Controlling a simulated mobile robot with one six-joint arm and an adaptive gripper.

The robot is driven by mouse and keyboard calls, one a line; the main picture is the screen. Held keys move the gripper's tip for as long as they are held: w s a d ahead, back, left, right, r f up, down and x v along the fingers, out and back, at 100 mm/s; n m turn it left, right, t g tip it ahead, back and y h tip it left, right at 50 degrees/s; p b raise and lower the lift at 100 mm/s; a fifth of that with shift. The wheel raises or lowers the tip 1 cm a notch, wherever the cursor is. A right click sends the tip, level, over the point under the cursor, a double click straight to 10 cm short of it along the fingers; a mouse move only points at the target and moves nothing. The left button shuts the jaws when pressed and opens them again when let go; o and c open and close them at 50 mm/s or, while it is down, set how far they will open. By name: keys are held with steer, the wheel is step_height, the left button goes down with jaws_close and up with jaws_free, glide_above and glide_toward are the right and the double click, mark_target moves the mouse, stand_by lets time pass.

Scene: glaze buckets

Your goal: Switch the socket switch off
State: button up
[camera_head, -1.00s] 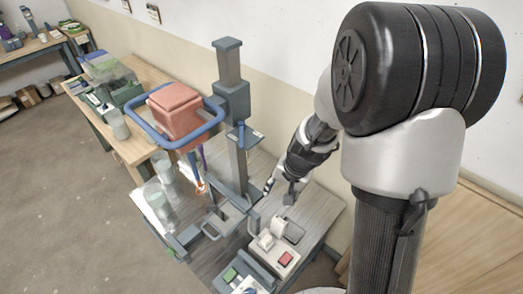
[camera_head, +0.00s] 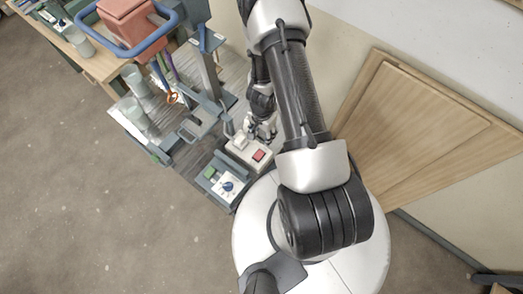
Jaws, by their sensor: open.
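The socket (camera_head: 249,157) is a pale box on the grey wooden bench top, near the middle of the head view. Its switch (camera_head: 259,155) is a red rocker on its right part. A white plug (camera_head: 241,141) sits on its left part. I cannot tell which way the rocker is tipped. My gripper (camera_head: 262,131) is open and empty, pointing down just behind the socket's far edge, close to the switch. I cannot tell whether it touches the socket. My arm hides part of the bench behind it.
A control box (camera_head: 222,186) with a green button and blue knob stands left of the socket. A grey stand holds a red bucket (camera_head: 128,20) in a blue ring. Clear containers (camera_head: 138,111) stand on the left. Wooden boards (camera_head: 400,130) lean against the wall at right.

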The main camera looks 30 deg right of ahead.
mark_target(262, 151)
step_height(262, 151, down, 14)
steer(key=b, duration=1.3)
steer(key=shift+f, duration=0.1)
steer(key=shift+c, duration=0.2)
steer(key=c, duration=1)
